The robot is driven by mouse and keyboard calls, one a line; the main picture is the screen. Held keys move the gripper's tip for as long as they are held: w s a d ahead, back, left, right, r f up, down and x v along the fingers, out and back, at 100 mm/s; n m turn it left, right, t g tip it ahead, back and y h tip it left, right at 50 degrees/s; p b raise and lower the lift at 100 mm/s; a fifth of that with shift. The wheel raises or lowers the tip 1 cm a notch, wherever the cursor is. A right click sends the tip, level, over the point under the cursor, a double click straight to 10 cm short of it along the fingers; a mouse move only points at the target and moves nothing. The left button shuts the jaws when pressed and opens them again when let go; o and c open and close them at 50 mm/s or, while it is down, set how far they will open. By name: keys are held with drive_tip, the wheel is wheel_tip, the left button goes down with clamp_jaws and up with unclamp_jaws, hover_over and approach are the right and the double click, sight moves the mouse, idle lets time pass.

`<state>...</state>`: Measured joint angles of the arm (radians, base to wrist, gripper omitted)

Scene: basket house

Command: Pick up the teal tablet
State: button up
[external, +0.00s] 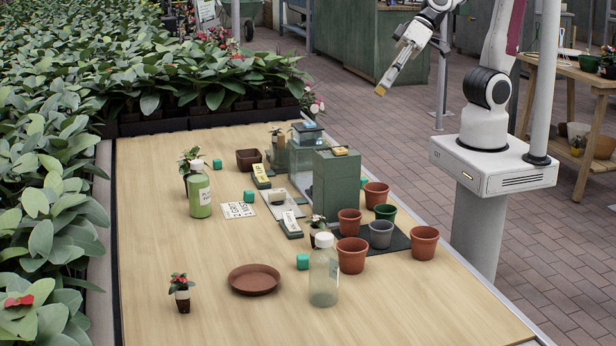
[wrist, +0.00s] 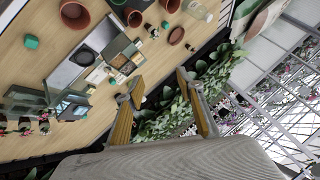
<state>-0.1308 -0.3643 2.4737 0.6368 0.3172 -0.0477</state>
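Several small teal blocks lie spread over the wooden table. One (external: 249,196) is by the white printed card, another (external: 303,261) is near the clear bottle, and one (external: 217,163) is at the back left. A flat light-blue piece (external: 304,127) sits on top of the glass case. I cannot tell which of these is the teal tablet. The wrist view shows one teal block (wrist: 31,42) on bare wood and a flat bluish piece (wrist: 80,110) on a case. My gripper (external: 380,91) is high beyond the table's right edge, apart from everything. Its fingers (wrist: 160,77) are spread and empty.
A green box (external: 336,192) and glass case (external: 306,152) stand tall mid-table. Terracotta pots (external: 424,242), a green bottle (external: 199,193), a clear bottle (external: 323,275) and a brown saucer (external: 254,279) surround them. The table's front is mostly free.

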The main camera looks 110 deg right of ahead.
drive_tip(key=w+d+f+m+t+h, duration=0.1)
drive_tip(key=w+f+m+h, duration=0.1)
drive_tip(key=w+f+m, duration=0.4)
drive_tip(key=m+g+h, duration=0.5)
drive_tip(key=g+h, duration=0.2)
drive_tip(key=h, duration=0.3)
approach(366, 180)
drive_tip(key=shift+x, duration=1.1)
drive_tip(key=shift+w+a, duration=0.1)
drive_tip(key=shift+f, duration=0.15)
drive_tip(key=shift+w+d+f+m, duration=0.2)
drive_tip(key=shift+d+f+m, duration=0.1)
drive_tip(key=shift+d+f, duration=0.6)
drive_tip(key=shift+x, duration=2.55)
